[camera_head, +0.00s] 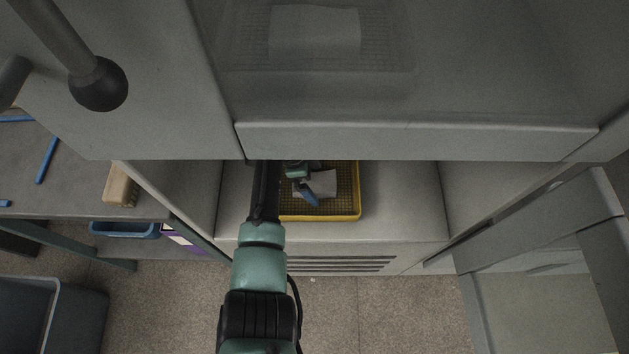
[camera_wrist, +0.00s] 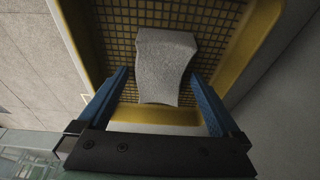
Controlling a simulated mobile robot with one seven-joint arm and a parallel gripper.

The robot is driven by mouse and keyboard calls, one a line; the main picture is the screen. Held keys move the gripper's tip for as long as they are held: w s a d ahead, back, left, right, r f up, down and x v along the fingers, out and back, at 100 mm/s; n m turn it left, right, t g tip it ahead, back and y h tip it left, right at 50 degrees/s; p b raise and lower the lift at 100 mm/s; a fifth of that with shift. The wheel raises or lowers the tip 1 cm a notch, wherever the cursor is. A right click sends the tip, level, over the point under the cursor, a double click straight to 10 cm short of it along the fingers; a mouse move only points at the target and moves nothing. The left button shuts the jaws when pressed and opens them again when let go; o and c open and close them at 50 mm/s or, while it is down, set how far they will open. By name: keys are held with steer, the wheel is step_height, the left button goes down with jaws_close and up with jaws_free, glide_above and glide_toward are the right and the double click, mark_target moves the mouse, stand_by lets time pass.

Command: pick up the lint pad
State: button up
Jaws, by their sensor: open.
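The lint pad (camera_wrist: 165,66) is a pale grey, slightly curved piece lying on the dark mesh floor of a yellow tray (camera_wrist: 85,45). In the head view the pad (camera_head: 324,183) is partly covered by my gripper (camera_head: 303,190), and the tray (camera_head: 335,216) stands inside a grey machine bay. In the wrist view my gripper (camera_wrist: 163,100) has its two blue fingers apart, one on each side of the pad's near end. Nothing is held. I cannot tell whether the fingers touch the pad.
A grey panel edge (camera_head: 410,141) hangs low above the bay opening. The bay's side walls stand to left and right, with bare floor (camera_head: 405,215) right of the tray. An open door (camera_head: 545,240) is at right.

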steer(key=c, duration=1.3)
steer(key=shift+r, duration=0.2)
